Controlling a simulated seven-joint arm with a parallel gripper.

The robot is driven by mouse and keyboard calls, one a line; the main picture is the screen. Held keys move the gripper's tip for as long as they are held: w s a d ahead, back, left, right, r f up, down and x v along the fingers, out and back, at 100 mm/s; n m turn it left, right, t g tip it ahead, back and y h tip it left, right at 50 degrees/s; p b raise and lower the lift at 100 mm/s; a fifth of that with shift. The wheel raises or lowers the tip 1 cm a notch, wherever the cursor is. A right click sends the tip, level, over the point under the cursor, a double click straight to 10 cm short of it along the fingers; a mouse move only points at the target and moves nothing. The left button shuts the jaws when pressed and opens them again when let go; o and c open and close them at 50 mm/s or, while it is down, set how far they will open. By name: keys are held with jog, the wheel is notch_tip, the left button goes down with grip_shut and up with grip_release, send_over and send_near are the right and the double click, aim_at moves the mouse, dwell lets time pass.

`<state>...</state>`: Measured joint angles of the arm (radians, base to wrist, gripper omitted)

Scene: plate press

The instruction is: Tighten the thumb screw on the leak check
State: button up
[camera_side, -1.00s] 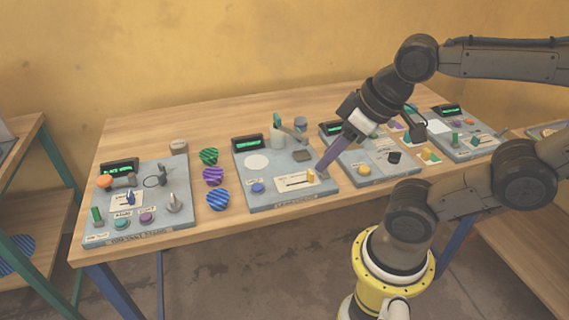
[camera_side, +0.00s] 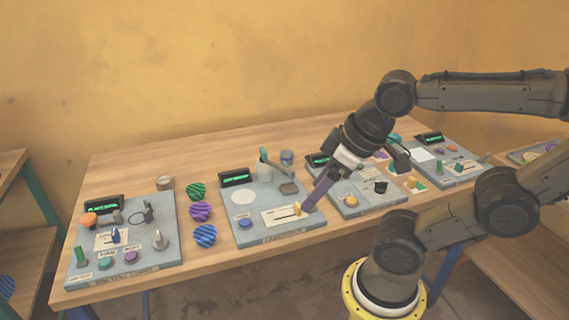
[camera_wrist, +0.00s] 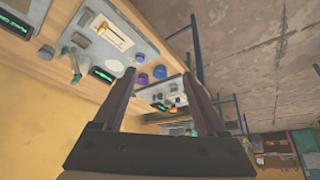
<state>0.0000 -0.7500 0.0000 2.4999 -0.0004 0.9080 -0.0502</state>
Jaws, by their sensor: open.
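I cannot read the panel labels well enough to say which one is the leak check, and I cannot pick out the thumb screw with certainty. The second panel from the left (camera_side: 270,232) has a blue button (camera_side: 245,224), a pale card with a yellow slider knob (camera_side: 297,208), and a grey lever fixture at its back. My gripper (camera_side: 308,207) points down at this panel's right edge, close beside the yellow knob; contact cannot be told. In the wrist view my gripper (camera_wrist: 157,76) has its two fingers apart with nothing held between them.
The left panel (camera_side: 165,268) carries several knobs and buttons. Green, purple and blue striped discs (camera_side: 201,212) lie between it and the second panel. A third panel (camera_side: 365,206) has a black knob (camera_side: 380,187) and yellow button. A fourth panel (camera_side: 440,178) stands at right.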

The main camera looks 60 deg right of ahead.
jog(key=w+d+r+n+g+h, duration=0.2)
jog(key=w+d+r+n, duration=0.3)
jog(key=w, duration=0.3)
jog(key=w+d+r+n+g+h, duration=0.1)
jog(key=w+d+r+n+g, duration=0.1)
jog(key=w+d+r+n, duration=0.4)
jog(key=w+d+f+m+g, duration=0.2)
jog(key=w+d+f+g, duration=0.1)
jog(key=w+d+f, duration=0.55)
jog(key=g, duration=0.2)
send_near(285, 163)
jog(key=shift+m, duration=0.3)
jog(key=x, duration=0.8)
jog(key=shift+s+f, duration=0.15)
jog(key=shift+f, duration=0.2)
grip_shut()
